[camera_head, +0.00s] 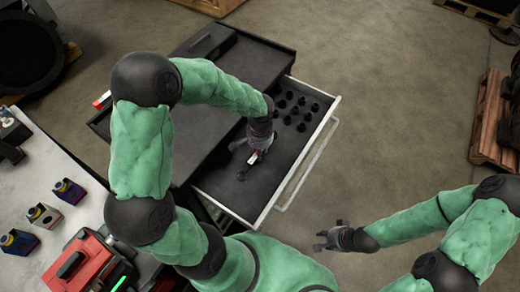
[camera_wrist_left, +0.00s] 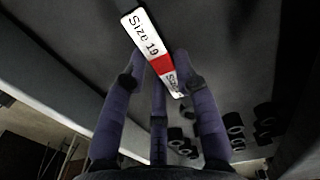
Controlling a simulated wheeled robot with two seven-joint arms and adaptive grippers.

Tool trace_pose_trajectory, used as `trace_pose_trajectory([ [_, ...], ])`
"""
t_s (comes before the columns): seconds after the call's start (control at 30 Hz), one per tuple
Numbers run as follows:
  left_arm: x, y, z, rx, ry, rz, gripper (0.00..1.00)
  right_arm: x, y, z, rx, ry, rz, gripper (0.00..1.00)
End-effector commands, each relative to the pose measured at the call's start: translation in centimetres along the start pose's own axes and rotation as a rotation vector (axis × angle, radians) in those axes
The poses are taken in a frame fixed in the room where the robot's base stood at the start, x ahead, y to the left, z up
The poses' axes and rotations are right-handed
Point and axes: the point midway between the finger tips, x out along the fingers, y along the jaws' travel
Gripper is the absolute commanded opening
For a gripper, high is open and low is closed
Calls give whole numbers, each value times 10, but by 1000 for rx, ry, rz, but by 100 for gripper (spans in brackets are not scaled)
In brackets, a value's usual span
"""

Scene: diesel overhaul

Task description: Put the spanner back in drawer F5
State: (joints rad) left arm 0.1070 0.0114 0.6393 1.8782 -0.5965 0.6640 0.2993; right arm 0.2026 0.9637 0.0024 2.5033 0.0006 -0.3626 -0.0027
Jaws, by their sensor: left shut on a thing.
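The spanner (camera_wrist_left: 150,45) carries a white label with a red band reading "Size 19". My left gripper (camera_head: 256,158) is shut on it; its purple fingers (camera_wrist_left: 160,85) flank the label in the left wrist view. In the head view the gripper is low over the open drawer (camera_head: 225,190), towards its near part, and the spanner's dark end points down towards the drawer floor. I cannot tell whether it touches. Much of the spanner is hidden by the gripper. No drawer number is legible. My right gripper (camera_head: 328,238) is empty, fingers apart, outside the drawer to the right.
Several black sockets (camera_head: 297,105) stand in the drawer's far right part. The drawer handle (camera_head: 308,168) juts out to the right. A workbench (camera_head: 45,170) at left bears a red case (camera_head: 85,262) and several small blocks.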

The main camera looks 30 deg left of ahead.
Motion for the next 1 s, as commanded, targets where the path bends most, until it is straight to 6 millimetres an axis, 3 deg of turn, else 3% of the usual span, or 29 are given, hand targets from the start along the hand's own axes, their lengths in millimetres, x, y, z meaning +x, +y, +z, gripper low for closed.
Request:
trace_pose_trajectory([
  [0.77,24,0,0,0,1,0,0,20,7,-1,0,0,0,34],
  [0.8,23,0,0,0,1,0,41,19,7,-1,0,0,0,34],
  [0.83,23,0,0,0,1,0,49,18,7,-1,0,0,0,34],
  [0.87,23,0,0,0,1,0,57,18,6,-1,0,0,0,34],
  [1.0,23,0,0,0,1,0,57,18,6,-1,0,0,0,34],
])
